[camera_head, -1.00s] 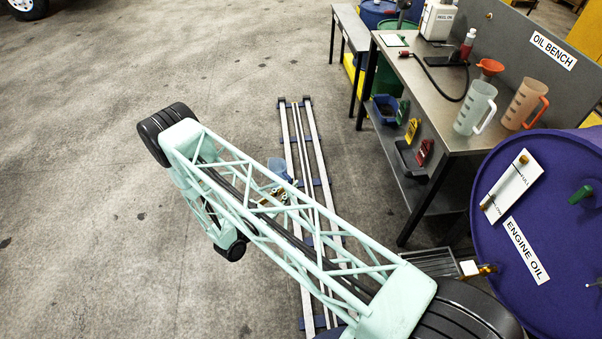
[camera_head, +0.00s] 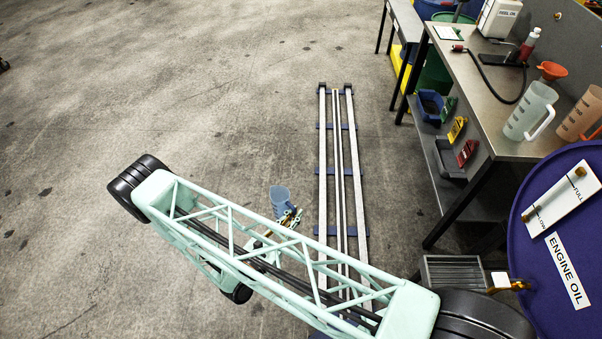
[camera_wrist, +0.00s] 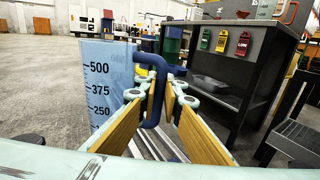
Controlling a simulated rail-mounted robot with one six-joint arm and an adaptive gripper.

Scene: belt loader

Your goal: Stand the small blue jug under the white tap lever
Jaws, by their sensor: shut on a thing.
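The small blue jug (camera_head: 280,196) is held over the floor just left of the rails in the head view. In the wrist view the jug (camera_wrist: 107,85) looks upright, see-through blue with black volume marks. My gripper (camera_head: 289,219) is shut on its dark blue handle (camera_wrist: 150,60), which stands between the yellow-padded fingers (camera_wrist: 165,103). The white tap lever (camera_head: 500,280) sits on a brass tap (camera_head: 520,285) at the purple engine oil drum (camera_head: 535,235), at the lower right. The jug is well left of the tap. My arm hides part of the gripper.
A slatted metal grate (camera_head: 452,272) lies left of the tap. The oil bench (camera_head: 490,85) holds a clear jug (camera_head: 530,112), a tan jug (camera_head: 582,115) and a red funnel (camera_head: 551,71). The floor at left is free.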

